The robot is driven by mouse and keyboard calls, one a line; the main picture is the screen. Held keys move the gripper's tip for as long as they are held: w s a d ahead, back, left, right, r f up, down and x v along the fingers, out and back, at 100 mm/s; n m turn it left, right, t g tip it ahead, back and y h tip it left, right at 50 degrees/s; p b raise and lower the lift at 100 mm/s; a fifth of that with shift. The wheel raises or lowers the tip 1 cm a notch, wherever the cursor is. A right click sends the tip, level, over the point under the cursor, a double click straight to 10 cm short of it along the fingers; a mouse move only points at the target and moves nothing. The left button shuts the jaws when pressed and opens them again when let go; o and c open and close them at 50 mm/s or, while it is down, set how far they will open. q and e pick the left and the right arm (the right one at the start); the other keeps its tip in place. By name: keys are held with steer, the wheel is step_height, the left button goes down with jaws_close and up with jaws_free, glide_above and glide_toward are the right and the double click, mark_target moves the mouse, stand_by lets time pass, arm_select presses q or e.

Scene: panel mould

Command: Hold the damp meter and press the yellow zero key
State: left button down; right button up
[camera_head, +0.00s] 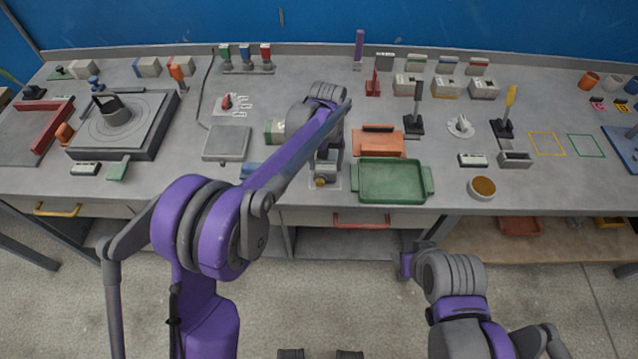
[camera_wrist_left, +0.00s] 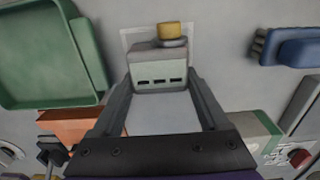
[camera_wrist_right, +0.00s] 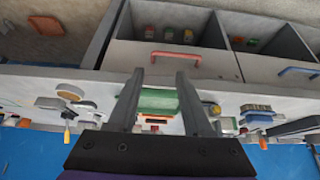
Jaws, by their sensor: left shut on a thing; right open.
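The damp meter (camera_head: 326,171) is a small grey block near the front edge of the bench, left of the green tray. The key (camera_head: 320,182) faces the bench front. My left gripper (camera_wrist_left: 160,88) has its fingers on either side of the meter, shut on it. The meter is over a pale outlined square. My right gripper (camera_wrist_right: 160,78) is open and empty, in front of the bench edge.
The green tray (camera_head: 391,199) and an orange tray (camera_head: 378,146) stand close to the right of the meter. A blue object (camera_head: 251,170) lies to its left. Drawers with a red handle (camera_head: 361,220) are below the bench edge. Floor space in front is clear.

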stand_by(0.4)
jaws_close()
stand_by(1.6)
